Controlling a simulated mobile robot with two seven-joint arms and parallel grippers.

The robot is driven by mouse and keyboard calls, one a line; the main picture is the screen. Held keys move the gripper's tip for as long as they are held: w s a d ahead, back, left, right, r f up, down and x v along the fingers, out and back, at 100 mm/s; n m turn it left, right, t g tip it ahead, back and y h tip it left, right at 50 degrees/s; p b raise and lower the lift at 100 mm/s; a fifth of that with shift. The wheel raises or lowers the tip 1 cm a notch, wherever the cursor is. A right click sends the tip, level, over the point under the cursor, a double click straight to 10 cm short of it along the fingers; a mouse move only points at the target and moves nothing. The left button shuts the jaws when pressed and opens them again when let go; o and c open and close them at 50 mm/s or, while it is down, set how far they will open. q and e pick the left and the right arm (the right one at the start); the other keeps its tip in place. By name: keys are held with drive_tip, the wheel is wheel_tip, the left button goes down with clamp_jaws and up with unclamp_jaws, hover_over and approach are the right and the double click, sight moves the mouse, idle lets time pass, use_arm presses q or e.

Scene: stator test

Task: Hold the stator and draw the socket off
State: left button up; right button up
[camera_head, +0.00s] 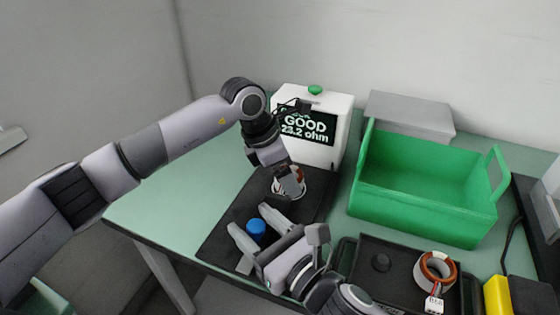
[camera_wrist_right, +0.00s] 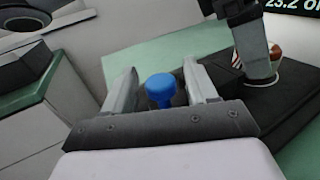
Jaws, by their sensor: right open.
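The stator (camera_head: 303,187), a pale ring with copper-coloured windings, sits on the dark mat in front of the tester. My left gripper (camera_head: 290,185) reaches down onto it and hides part of it; whether its jaws are closed on the ring is unclear. A blue round-headed piece (camera_head: 256,228), apparently the socket, stands on the mat nearer the front. My right gripper (camera_head: 248,218) is open, with its fingers on either side of the blue piece. In the right wrist view the blue piece (camera_wrist_right: 160,88) shows between the two fingers, apart from both.
The white tester (camera_head: 338,103) behind reads GOOD, 23.2 ohm. A green crate (camera_head: 420,208) stands right of it, with a grey box (camera_head: 410,108) behind. A black tray (camera_head: 385,262) at the front right holds another wound ring (camera_head: 424,275) with a tag. The table's left part is clear.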

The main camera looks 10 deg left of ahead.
use_arm(q)
drive_tip(key=shift+f, duration=0.1)
drive_tip(key=c, duration=1.1)
use_arm(e)
drive_tip(key=c, duration=1)
drive_tip(key=shift+d, duration=0.1)
use_arm(q)
drive_tip(key=shift+a, duration=0.1)
drive_tip(key=shift+w, duration=0.1)
drive_tip(key=shift+a, duration=0.15)
use_arm(e)
drive_tip(key=shift+s+a, duration=0.2)
drive_tip(key=shift+s, duration=0.6)
use_arm(q)
drive_tip(key=shift+d, duration=0.25)
use_arm(e)
drive_tip(key=shift+s+a, duration=0.15)
drive_tip(key=shift+s, duration=0.45)
drive_tip(key=o, duration=1)
